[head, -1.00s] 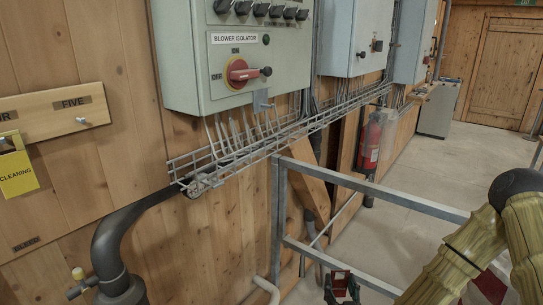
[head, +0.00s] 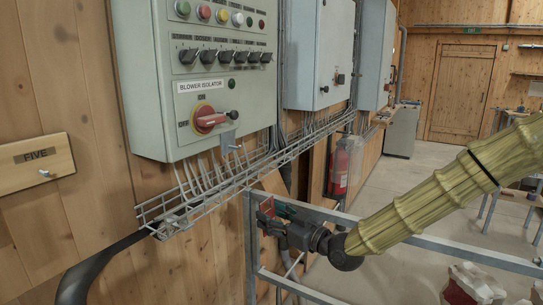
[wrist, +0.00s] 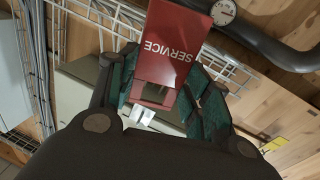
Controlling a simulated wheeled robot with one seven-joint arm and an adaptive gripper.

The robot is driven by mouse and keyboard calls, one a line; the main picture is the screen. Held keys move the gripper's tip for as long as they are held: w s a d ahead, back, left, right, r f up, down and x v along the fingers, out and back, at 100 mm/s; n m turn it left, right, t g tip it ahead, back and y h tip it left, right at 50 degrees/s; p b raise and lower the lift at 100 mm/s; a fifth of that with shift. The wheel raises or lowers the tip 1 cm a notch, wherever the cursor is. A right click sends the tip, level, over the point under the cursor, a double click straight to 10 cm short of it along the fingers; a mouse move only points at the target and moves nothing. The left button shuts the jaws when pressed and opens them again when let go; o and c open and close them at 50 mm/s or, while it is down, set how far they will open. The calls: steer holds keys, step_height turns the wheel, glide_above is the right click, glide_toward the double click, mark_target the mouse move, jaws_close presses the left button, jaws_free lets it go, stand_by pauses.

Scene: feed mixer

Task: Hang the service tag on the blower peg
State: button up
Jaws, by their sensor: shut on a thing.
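The red service tag (wrist: 175,45), lettered SERVICE, is between the green-padded fingers of my gripper (wrist: 165,98) in the wrist view. A slot shows at the tag's end nearest the gripper. In the head view my gripper (head: 276,213) is shut on the tag (head: 266,208), which shows as a small red patch. Both are in front of the wall, below and right of the blower isolator's switch (head: 208,119). A small grey bracket with a peg (head: 229,140) sticks out under the isolator box, above and left of my gripper, apart from the tag.
A wire cable tray (head: 250,175) runs along the wall below the boxes, close to my gripper. A metal rail frame (head: 400,242) stands below the arm. A wooden board marked FIVE (head: 30,180) has its own peg at left. A fire extinguisher (head: 340,168) stands behind.

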step_height(320, 180, up, 16)
steer(key=n+g+y+p, duration=0.2)
steer(key=n+g, duration=0.1)
steer(key=f+b+x, duration=0.1)
steer(key=b+x, duration=0.2)
steer(key=x, duration=0.7)
steer(key=shift+w+d, duration=0.2)
steer(key=shift+d, duration=0.05)
stand_by(0.7)
stand_by(0.6)
steer(key=o, duration=1.1)
steer(key=shift+c, duration=0.2)
